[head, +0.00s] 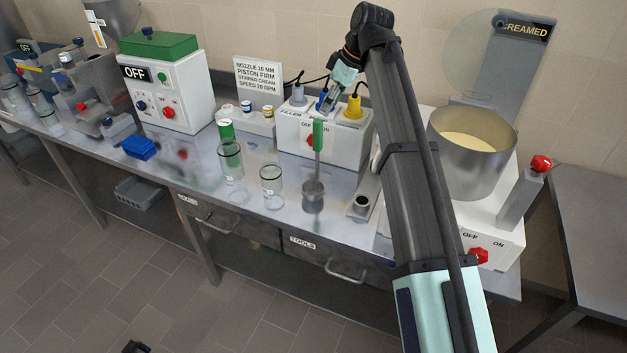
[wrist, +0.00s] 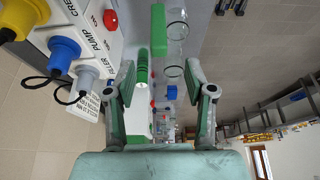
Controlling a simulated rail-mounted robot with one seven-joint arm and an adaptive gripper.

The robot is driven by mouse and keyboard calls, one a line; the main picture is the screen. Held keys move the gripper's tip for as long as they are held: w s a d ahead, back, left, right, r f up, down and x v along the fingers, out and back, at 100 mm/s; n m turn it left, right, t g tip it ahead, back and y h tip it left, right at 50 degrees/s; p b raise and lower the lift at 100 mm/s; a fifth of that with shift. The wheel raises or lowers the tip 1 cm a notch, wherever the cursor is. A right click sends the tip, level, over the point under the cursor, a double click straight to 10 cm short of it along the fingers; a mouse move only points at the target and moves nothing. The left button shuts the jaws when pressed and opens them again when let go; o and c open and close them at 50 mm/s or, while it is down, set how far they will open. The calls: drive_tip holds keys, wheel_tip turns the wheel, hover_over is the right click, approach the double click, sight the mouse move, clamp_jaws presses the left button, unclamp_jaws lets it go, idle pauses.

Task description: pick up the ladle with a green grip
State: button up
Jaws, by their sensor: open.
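The ladle with a green grip (head: 318,135) stands upright at the bench front, grip up, its thin grey shaft running down to a round metal bowl (head: 313,189). In the wrist view a green grip (wrist: 158,30) shows at the top centre, beyond my fingertips; its shaft and bowl are not clear there. My gripper (head: 332,98) is in front of the white plug box in the head picture, above and slightly right of the grip. In the wrist view my gripper (wrist: 160,68) has its two fingers wide apart, with nothing held between them.
A white box with grey, blue and yellow plugs (head: 322,138) is close behind.

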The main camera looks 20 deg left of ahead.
sight(321, 121)
drive_tip(key=p+x, duration=0.1)
drive_tip(key=x, duration=0.6)
drive_tip(key=shift+f+p, duration=0.25)
drive_tip(key=shift+p, duration=0.05)
drive_tip(key=shift+p+x, duration=1.1)
drive_tip(key=shift+x, duration=1.55)
drive_tip(key=shift+w+d, duration=0.15)
clamp_jaws()
